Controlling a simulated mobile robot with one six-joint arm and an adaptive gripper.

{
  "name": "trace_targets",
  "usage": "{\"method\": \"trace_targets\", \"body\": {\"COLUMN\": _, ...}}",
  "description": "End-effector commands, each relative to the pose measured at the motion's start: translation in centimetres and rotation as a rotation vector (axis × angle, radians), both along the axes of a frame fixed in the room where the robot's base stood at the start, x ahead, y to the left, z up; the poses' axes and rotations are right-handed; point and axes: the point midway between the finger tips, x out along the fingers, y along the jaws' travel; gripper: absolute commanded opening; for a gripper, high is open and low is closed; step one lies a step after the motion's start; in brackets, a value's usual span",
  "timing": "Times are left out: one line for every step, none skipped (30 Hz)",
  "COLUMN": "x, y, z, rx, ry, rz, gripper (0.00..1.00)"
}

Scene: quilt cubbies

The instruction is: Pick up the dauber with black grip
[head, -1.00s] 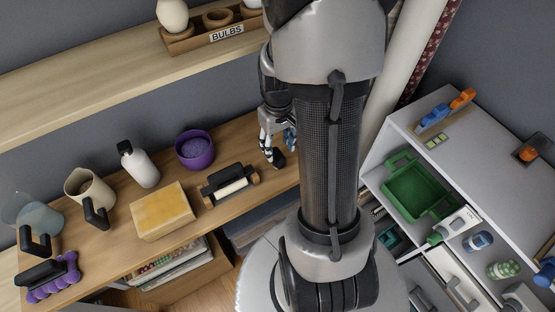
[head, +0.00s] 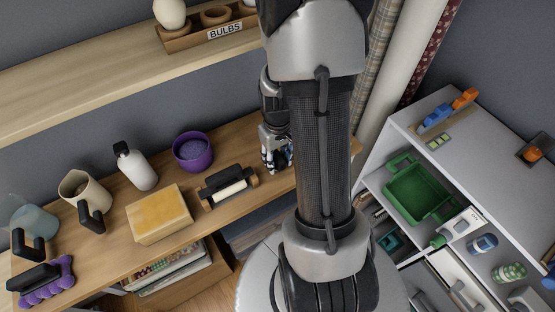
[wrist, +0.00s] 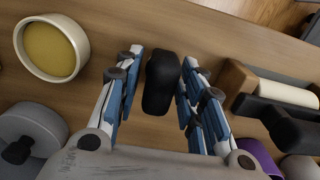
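The dauber with black grip (wrist: 162,82) shows in the wrist view as a rounded black shape on the wooden shelf. Its lower part is hidden from above. My gripper (wrist: 160,75) is open, with a blue-and-white finger on each side of the black grip. The right finger is very near the grip; a small gap shows at the left finger. In the head view my gripper (head: 277,158) is low over the right part of the shelf, partly behind my arm, and the dauber is mostly hidden by the fingers.
A wooden holder with a white roller and black handle (head: 228,186) stands left of my gripper, with a purple bowl (head: 193,152) behind. A cream bowl (wrist: 50,48) lies on the other side in the wrist view, beside a grey round object (wrist: 32,130).

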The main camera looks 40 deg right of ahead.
Motion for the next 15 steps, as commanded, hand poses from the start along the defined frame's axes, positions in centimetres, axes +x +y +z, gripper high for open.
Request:
{"method": "trace_targets", "body": {"x": 0.01, "y": 0.00, "z": 0.01, "rx": 0.000, "ry": 0.000, "rz": 0.000, "gripper": 0.30}}
{"method": "trace_targets", "body": {"x": 0.01, "y": 0.00, "z": 0.01, "rx": 0.000, "ry": 0.000, "rz": 0.000, "gripper": 0.28}}
{"method": "trace_targets", "body": {"x": 0.01, "y": 0.00, "z": 0.01, "rx": 0.000, "ry": 0.000, "rz": 0.000, "gripper": 0.25}}
{"method": "trace_targets", "body": {"x": 0.01, "y": 0.00, "z": 0.01, "rx": 0.000, "ry": 0.000, "rz": 0.000, "gripper": 0.23}}
{"method": "trace_targets", "body": {"x": 0.01, "y": 0.00, "z": 0.01, "rx": 0.000, "ry": 0.000, "rz": 0.000, "gripper": 0.21}}
{"method": "trace_targets", "body": {"x": 0.01, "y": 0.00, "z": 0.02, "rx": 0.000, "ry": 0.000, "rz": 0.000, "gripper": 0.19}}
{"method": "trace_targets", "body": {"x": 0.01, "y": 0.00, "z": 0.01, "rx": 0.000, "ry": 0.000, "rz": 0.000, "gripper": 0.17}}
{"method": "trace_targets", "body": {"x": 0.01, "y": 0.00, "z": 0.02, "rx": 0.000, "ry": 0.000, "rz": 0.000, "gripper": 0.15}}
{"method": "trace_targets", "body": {"x": 0.01, "y": 0.00, "z": 0.02, "rx": 0.000, "ry": 0.000, "rz": 0.000, "gripper": 0.12}}
{"method": "trace_targets", "body": {"x": 0.01, "y": 0.00, "z": 0.02, "rx": 0.000, "ry": 0.000, "rz": 0.000, "gripper": 0.10}}
{"method": "trace_targets", "body": {"x": 0.01, "y": 0.00, "z": 0.02, "rx": 0.000, "ry": 0.000, "rz": 0.000, "gripper": 0.08}}
{"method": "trace_targets", "body": {"x": 0.01, "y": 0.00, "z": 0.02, "rx": 0.000, "ry": 0.000, "rz": 0.000, "gripper": 0.05}}
{"method": "trace_targets", "body": {"x": 0.01, "y": 0.00, "z": 0.02, "rx": 0.000, "ry": 0.000, "rz": 0.000, "gripper": 0.03}}
{"method": "trace_targets", "body": {"x": 0.01, "y": 0.00, "z": 0.02, "rx": 0.000, "ry": 0.000, "rz": 0.000, "gripper": 0.01}}
{"method": "trace_targets", "body": {"x": 0.01, "y": 0.00, "z": 0.02, "rx": 0.000, "ry": 0.000, "rz": 0.000, "gripper": 0.00}}
